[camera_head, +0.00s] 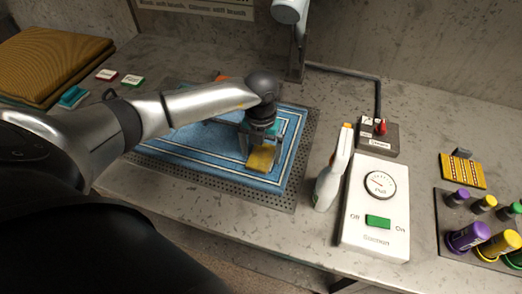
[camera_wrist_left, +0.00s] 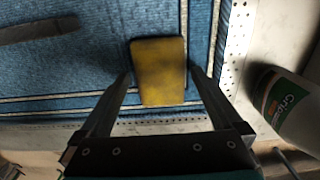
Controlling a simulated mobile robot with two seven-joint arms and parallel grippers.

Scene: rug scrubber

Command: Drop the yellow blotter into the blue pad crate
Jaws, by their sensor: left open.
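The yellow blotter (camera_head: 262,158) is a small block on the blue rug near its front right part. In the left wrist view the blotter (camera_wrist_left: 158,70) lies between the two fingers, with a visible gap to the fingers' shafts. My left gripper (camera_head: 260,145) points down at the blotter and is open; its fingers (camera_wrist_left: 160,78) show on both sides of it. I cannot tell whether the fingertips touch it. I do not make out a blue pad crate in either view. My right gripper is not in view.
The blue striped rug (camera_head: 195,165) lies on a perforated grey tray (camera_head: 300,160). A white spray bottle (camera_head: 330,178) stands close right of it, beside a control box (camera_head: 375,215). Colored-top bottles (camera_head: 468,238) stand at far right. Folded brown cloths (camera_head: 45,62) lie at back left.

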